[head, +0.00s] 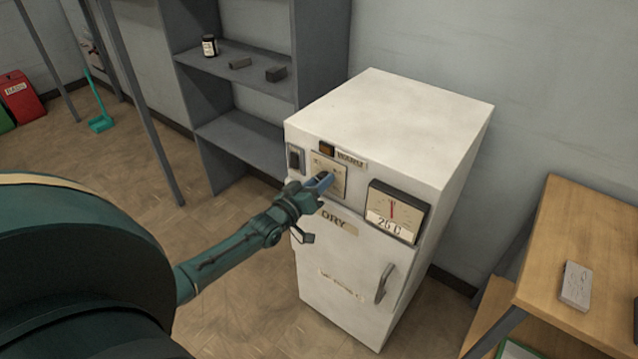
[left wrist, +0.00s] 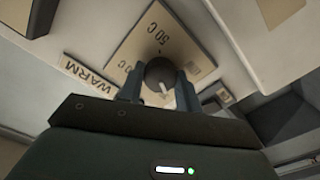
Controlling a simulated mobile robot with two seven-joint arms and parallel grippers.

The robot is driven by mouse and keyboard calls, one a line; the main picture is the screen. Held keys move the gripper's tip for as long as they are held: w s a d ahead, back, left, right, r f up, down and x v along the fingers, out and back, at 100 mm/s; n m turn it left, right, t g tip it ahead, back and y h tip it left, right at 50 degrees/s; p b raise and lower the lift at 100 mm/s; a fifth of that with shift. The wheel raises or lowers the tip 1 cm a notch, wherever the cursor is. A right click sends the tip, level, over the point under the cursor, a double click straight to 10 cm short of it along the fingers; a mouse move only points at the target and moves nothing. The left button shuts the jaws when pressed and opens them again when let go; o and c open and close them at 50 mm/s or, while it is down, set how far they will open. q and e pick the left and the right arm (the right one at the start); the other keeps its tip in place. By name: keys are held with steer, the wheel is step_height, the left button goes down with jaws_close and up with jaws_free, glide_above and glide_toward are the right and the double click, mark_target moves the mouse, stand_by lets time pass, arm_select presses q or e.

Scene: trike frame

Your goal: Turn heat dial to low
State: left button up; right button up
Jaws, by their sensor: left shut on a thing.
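The heat dial (left wrist: 160,73) is a dark round knob with a pale pointer mark on a tan plate (left wrist: 137,45) in the left wrist view. The plate carries "50 C" and another partly hidden mark. My left gripper (left wrist: 160,88) has its two blue-grey fingers on either side of the knob and is shut on it. In the head view the left gripper (head: 323,181) is at the upper front of the white cabinet (head: 400,120) and covers much of the dial. My right gripper is not in view.
A gauge reading about 26 C (head: 398,211) sits right of the dial, and a dark switch (head: 295,158) sits left. The cabinet door handle (head: 384,283) sticks out below. A grey shelf (head: 240,140) stands behind left; a wooden table (head: 590,235) stands at right.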

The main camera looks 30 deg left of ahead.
arm_select(q)
steer(key=n+b, duration=0.5)
steer(key=n, duration=0.9)
steer(key=shift+f, duration=0.1)
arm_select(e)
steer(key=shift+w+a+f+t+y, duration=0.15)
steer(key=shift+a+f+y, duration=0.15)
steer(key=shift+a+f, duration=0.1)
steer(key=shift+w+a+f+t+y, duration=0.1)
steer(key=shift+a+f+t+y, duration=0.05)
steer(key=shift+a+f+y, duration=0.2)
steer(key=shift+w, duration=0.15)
arm_select(q)
steer(key=o, duration=1)
steer(key=s+a, duration=0.1)
steer(key=s, duration=1.2)
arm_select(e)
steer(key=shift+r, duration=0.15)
